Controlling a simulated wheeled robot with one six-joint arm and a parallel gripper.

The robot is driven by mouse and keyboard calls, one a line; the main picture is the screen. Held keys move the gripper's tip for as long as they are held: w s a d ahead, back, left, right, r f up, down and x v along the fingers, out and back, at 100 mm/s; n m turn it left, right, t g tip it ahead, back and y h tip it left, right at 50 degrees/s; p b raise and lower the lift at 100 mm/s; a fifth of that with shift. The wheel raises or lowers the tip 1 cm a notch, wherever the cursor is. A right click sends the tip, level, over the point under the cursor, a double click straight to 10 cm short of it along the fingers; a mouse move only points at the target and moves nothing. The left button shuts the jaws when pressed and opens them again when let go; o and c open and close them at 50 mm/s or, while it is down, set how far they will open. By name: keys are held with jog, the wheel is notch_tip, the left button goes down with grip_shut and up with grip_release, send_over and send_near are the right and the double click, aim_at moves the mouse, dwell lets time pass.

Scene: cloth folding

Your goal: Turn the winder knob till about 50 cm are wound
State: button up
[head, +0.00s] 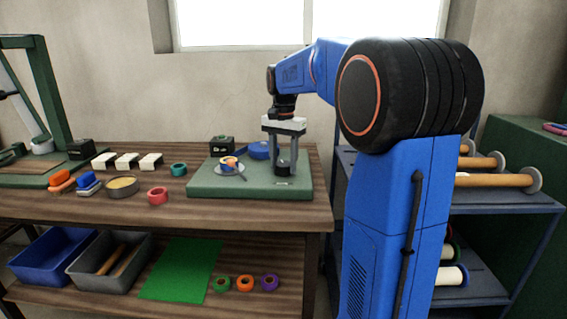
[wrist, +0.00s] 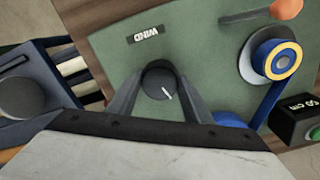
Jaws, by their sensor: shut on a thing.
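My gripper (head: 284,165) points down over the green winder board (head: 208,189) on the table. In the wrist view its two fingers (wrist: 158,84) are closed on the sides of the dark round knob (wrist: 160,82), which has a white pointer line. A "WIND" label (wrist: 146,34) lies beside the knob. A blue and yellow reel (wrist: 277,59) sits on a grey disc, and a blue strip runs from it toward a blue roll (wrist: 229,118), partly hidden by my gripper. A black box (wrist: 299,124) reads "50 cm" and has a green light.
An orange knob (wrist: 286,9) stands near the reel. Left of the board are a teal roll (head: 179,169), a red roll (head: 158,196), a round tin (head: 122,187) and white blocks (head: 126,161). Bins and a green sheet (head: 180,268) lie on the lower shelf.

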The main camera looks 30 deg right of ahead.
aim_at(284, 163)
dwell(0.4)
jog(key=o, duration=1.1)
jog(key=shift+c, duration=0.2)
notch_tip(284, 163, up, 17)
jog(key=shift+r, duration=0.2)
jog(key=s+a+f+n+t, duration=0.1)
jog(key=s+a+f+n, duration=0.3)
jog(key=s+f, duration=0.5)
jog(key=s+a+f+n+t, duration=0.2)
jog(key=s+a+f+n, duration=0.2)
jog(key=s+f, duration=0.6)
jog(key=s+a+f+n+t, duration=0.1)
jog(key=s+a+f+n, duration=0.3)
jog(key=s+a+f, duration=0.4)
jog(key=s+f, duration=0.2)
jog(key=s, duration=0.1)
jog(key=shift+s+f+t, duration=0.15)
jog(key=shift+f+t, duration=0.05)
jog(key=shift+t, duration=0.2)
